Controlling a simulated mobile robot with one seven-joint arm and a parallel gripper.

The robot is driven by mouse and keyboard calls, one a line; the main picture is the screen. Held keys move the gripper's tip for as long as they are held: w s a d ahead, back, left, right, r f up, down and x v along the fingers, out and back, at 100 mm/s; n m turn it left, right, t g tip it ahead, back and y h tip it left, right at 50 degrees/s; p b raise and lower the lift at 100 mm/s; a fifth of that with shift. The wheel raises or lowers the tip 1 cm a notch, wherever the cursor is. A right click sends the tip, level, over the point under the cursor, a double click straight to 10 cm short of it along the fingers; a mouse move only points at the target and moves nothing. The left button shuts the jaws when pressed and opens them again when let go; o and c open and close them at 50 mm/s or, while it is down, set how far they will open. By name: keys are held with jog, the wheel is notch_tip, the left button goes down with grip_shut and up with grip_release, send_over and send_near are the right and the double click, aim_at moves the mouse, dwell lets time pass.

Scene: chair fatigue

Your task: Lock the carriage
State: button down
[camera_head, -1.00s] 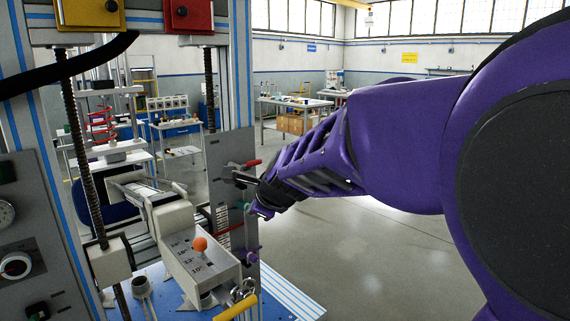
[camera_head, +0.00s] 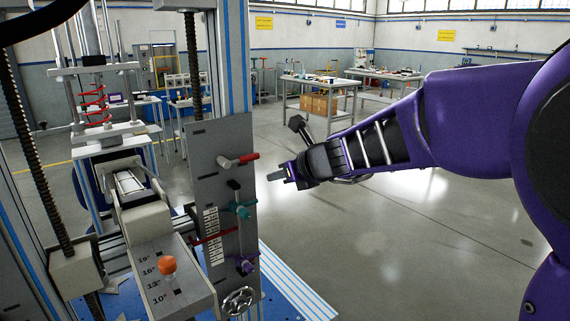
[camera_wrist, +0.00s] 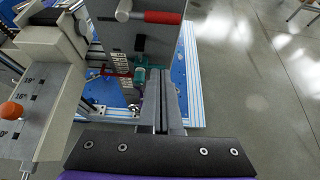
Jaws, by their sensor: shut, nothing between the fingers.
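The carriage, a grey block (camera_head: 180,283) with angle marks and an orange knob (camera_head: 168,265), stands at the lower left in the head view. Beside it is an upright grey plate (camera_head: 215,140) bearing a red-handled lever (camera_head: 240,160), a teal lever (camera_head: 241,208), a red rod (camera_head: 213,236) and a purple knob (camera_head: 245,264). Which of these locks the carriage I cannot tell. My gripper (camera_head: 277,175) is shut and empty, right of the plate and apart from it. In the wrist view my fingers (camera_wrist: 162,98) overlap the plate's lower right, beside the teal lever (camera_wrist: 140,76).
A blue base (camera_head: 285,290) spreads below. Workbenches (camera_head: 318,84) stand far back. The floor to the right is clear.

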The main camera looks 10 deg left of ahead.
aim_at(243, 159)
jog(key=w+a+f, duration=0.1)
jog(key=w+a, duration=0.5)
jog(key=a, duration=0.1)
jog(key=shift+p, duration=0.45)
